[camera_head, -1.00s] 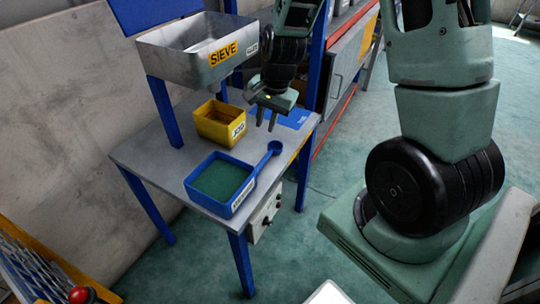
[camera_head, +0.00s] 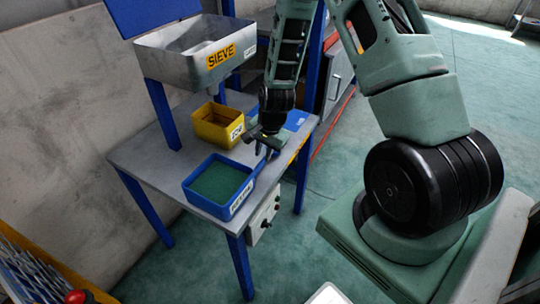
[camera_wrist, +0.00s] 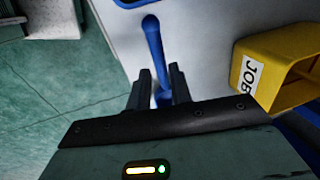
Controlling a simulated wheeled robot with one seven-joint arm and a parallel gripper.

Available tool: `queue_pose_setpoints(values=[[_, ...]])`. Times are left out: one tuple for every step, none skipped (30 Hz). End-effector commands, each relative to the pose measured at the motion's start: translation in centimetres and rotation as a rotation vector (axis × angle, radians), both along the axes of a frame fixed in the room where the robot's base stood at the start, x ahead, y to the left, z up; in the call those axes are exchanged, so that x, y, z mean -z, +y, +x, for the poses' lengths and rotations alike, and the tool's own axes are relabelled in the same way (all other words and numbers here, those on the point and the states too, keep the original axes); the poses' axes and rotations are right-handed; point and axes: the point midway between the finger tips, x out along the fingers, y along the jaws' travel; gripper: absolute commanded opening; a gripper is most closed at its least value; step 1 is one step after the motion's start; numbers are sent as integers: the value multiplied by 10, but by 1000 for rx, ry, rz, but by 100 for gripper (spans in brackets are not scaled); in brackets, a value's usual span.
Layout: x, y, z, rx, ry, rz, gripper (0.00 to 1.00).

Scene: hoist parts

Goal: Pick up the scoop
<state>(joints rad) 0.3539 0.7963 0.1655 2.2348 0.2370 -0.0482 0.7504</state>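The blue scoop lies on the grey table (camera_head: 150,160), beside the blue tray (camera_head: 218,185) of green material. In the wrist view the scoop's handle (camera_wrist: 155,48) runs from near the tray's edge down to between my fingers. Its far part is hidden behind my gripper. My gripper (camera_head: 263,150) is low over the scoop in the head view and covers most of it. In the wrist view my gripper (camera_wrist: 161,88) is open, with one finger on each side of the scoop and gaps visible. I cannot tell how far above the table the fingertips are.
A yellow bin (camera_head: 215,124) stands behind the tray; its JOB label (camera_wrist: 248,75) shows in the wrist view, close to my right finger. A metal sieve hopper (camera_head: 190,62) hangs over the table's back. A blue patch (camera_head: 296,120) lies at the table's right.

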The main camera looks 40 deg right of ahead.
Motion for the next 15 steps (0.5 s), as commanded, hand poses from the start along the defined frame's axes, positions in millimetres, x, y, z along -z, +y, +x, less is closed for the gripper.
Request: queue_pose_setpoints(values=[[5, 1, 0, 0, 3, 1, 21], [8, 1, 0, -1, 4, 2, 21], [13, 1, 1, -1, 4, 2, 21], [17, 2, 1, -1, 5, 2, 21], [21, 2, 2, -2, 4, 2, 21], [27, 2, 2, -2, 4, 2, 21], [31, 3, 3, -2, 4, 2, 21], [35, 3, 4, -2, 4, 2, 21], [39, 3, 5, -2, 4, 2, 21], [42, 3, 6, -1, 2, 1, 21], [44, 3, 6, -1, 2, 0, 21], [47, 3, 6, -1, 1, 0, 21], [48, 3, 7, -1, 1, 0, 21], [48, 3, 7, -2, 1, -1, 21], [49, 3, 7, -2, 0, 0, 21]])
